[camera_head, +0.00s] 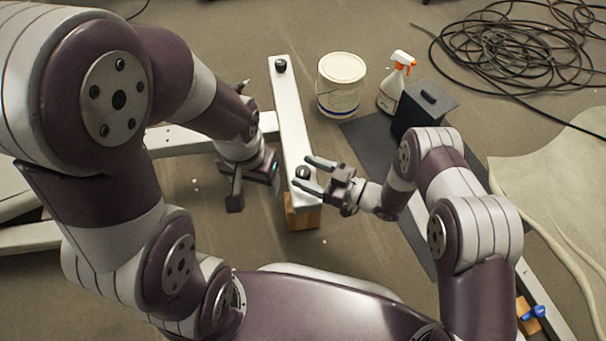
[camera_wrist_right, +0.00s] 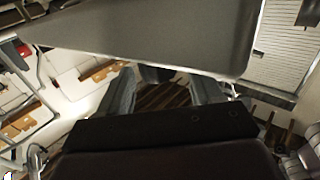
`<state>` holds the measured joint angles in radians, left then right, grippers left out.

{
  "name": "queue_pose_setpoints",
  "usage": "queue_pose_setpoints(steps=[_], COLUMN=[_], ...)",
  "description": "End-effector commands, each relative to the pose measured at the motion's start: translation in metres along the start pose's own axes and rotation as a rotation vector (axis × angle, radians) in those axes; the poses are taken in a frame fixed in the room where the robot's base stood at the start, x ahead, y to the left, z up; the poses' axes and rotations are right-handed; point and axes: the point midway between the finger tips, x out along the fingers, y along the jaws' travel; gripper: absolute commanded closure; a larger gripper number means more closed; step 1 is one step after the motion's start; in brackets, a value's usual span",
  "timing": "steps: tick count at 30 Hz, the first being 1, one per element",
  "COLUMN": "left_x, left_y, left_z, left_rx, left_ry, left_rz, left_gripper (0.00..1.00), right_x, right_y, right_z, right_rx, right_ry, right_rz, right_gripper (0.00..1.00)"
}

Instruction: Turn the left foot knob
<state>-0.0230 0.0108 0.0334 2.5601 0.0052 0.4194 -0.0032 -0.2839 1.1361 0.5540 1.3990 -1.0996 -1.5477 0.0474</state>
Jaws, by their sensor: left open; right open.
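A white beam (camera_head: 289,115) has a black knob near each end: a far knob (camera_head: 281,66) and a near knob (camera_head: 303,173). I cannot tell from the picture which one is called the left foot knob. My right gripper (camera_head: 304,172) is open, with its fingers on either side of the near knob; contact is unclear. In the right wrist view, its fingers (camera_wrist_right: 160,92) reach under a large grey surface (camera_wrist_right: 160,35), and the knob is not clearly visible. My left gripper (camera_head: 254,187) is open beside the beam, left of the near knob, its fingertips partly hidden.
A wooden block (camera_head: 303,217) is under the beam's near end. A white bucket (camera_head: 341,83), a spray bottle (camera_head: 396,82) and a dark box (camera_head: 424,105) stand to the right. Coiled black cable (camera_head: 510,50) lies at the upper right. A blue-handled clamp (camera_head: 533,312) is at lower right.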

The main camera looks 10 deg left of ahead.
Motion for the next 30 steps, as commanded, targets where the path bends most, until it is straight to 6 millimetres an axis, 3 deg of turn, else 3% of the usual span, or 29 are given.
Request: queue_pose_setpoints(steps=[5, 13, 14, 18, 30], left_x=[0.009, 0.008, 0.008, 0.008, -0.003], left_y=[0.000, 0.000, 0.000, 0.000, 0.000], left_z=[0.001, 0.001, 0.001, 0.001, 0.000], left_rx=[0.000, 0.000, 0.000, 0.000, 0.000], left_ry=[0.000, 0.000, 0.000, 0.000, 0.000], left_rz=[0.000, 0.000, 0.000, 0.000, 0.000], left_gripper=[0.35, 0.35, 0.35, 0.35, 0.35], right_x=[0.015, 0.017, 0.017, 0.017, 0.017], right_y=[0.000, 0.001, 0.001, 0.001, 0.000], right_z=[0.001, -0.001, -0.001, -0.001, -0.004], right_rx=[0.000, 0.000, 0.000, 0.000, 0.002], right_ry=[0.000, -0.001, -0.001, -0.001, -0.001], right_rz=[0.000, 0.002, 0.002, 0.002, 0.065], right_gripper=[0.35, 0.35, 0.42, 0.85, 0.85])
